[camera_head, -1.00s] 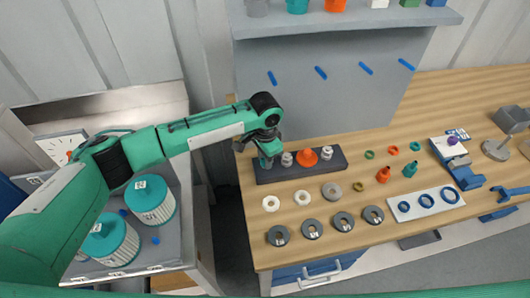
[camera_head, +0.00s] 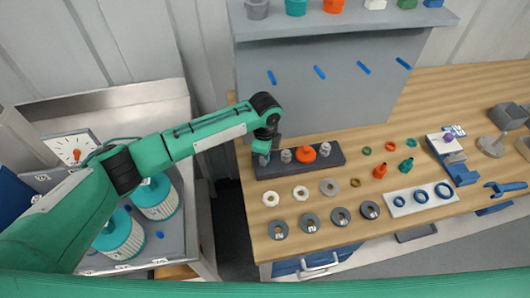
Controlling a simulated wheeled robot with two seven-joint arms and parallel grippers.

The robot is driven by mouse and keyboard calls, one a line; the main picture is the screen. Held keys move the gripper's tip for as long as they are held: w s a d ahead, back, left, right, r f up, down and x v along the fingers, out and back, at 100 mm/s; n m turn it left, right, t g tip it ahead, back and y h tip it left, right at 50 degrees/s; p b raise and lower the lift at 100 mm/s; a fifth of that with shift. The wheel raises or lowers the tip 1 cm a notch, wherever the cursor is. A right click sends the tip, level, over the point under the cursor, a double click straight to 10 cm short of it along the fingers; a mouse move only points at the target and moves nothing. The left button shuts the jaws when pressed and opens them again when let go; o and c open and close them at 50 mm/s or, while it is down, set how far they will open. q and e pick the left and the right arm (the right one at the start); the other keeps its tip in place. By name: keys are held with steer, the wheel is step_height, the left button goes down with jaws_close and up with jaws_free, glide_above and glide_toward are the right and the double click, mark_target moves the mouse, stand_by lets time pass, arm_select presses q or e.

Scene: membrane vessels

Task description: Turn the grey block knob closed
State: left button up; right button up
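A long dark grey block (camera_head: 290,170) lies on the wooden workbench. A row of small fittings stands on it: a light grey one (camera_head: 286,156), an orange knob (camera_head: 305,153) and another light grey one (camera_head: 325,149). I cannot tell for certain which is the grey block knob. My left gripper (camera_head: 263,158) points down over the left end of the block and hides what is beneath it. Its fingers are too small and covered to show whether they are open, shut or touching anything. My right gripper is out of view.
Light and dark rings (camera_head: 310,223) lie in front of the block. Orange (camera_head: 380,171) and teal (camera_head: 406,165) fittings and a white plate with blue rings (camera_head: 421,198) are to the right. A grey back panel with blue pegs (camera_head: 320,72) rises behind. Teal-lidded canisters (camera_head: 156,198) stand in a tray at left.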

arm_select(q)
steer(key=shift+m, duration=0.6)
steer(key=o, duration=1)
step_height(320, 180, up, 6)
steer(key=shift+r+b, duration=0.2)
steer(key=shift+b, duration=0.8)
steer(key=shift+r, duration=0.6)
steer(key=shift+f, duration=0.1)
